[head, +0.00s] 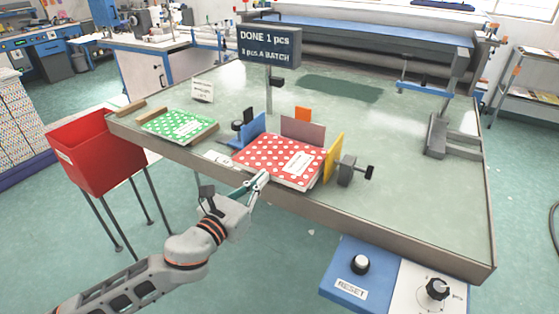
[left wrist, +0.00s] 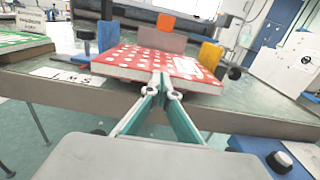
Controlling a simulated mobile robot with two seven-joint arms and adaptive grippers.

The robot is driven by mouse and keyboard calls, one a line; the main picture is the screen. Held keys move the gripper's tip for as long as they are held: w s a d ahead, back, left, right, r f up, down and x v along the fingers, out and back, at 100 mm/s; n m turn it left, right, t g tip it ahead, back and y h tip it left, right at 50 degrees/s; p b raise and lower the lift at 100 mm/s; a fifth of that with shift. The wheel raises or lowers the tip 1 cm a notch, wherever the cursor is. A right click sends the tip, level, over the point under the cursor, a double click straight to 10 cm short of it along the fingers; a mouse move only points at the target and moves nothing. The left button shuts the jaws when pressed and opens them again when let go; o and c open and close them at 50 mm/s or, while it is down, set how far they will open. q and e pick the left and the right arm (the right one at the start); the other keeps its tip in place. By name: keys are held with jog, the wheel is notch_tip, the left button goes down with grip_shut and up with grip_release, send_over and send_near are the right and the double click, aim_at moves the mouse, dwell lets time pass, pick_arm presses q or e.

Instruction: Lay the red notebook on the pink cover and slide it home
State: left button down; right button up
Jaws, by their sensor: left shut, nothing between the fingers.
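The red notebook with white dots (head: 262,153) lies flat near the table's front edge, between a blue block (head: 250,131) on its left and a yellow plate (head: 334,158) on its right. It also shows in the left wrist view (left wrist: 128,57), with its pale page edge facing me. No pink cover can be made out; anything under the notebook is hidden. My left gripper (head: 263,176) is shut and empty, its tips at the notebook's near edge; whether they touch I cannot tell. The tips show in the left wrist view (left wrist: 163,80). My right gripper is not in view.
A mauve upright plate (head: 303,130) with an orange tab (head: 303,114) stands behind the notebook. A green dotted notebook (head: 178,125) lies to the left. A red bin (head: 95,155) stands off the table's left end. The table's right half is mostly clear.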

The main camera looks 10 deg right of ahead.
aim_at(267, 170)
pick_arm(q)
jog(key=shift+x, duration=1.85)
jog(key=p+v, duration=0.2)
jog(key=v, duration=0.4)
dwell(0.5)
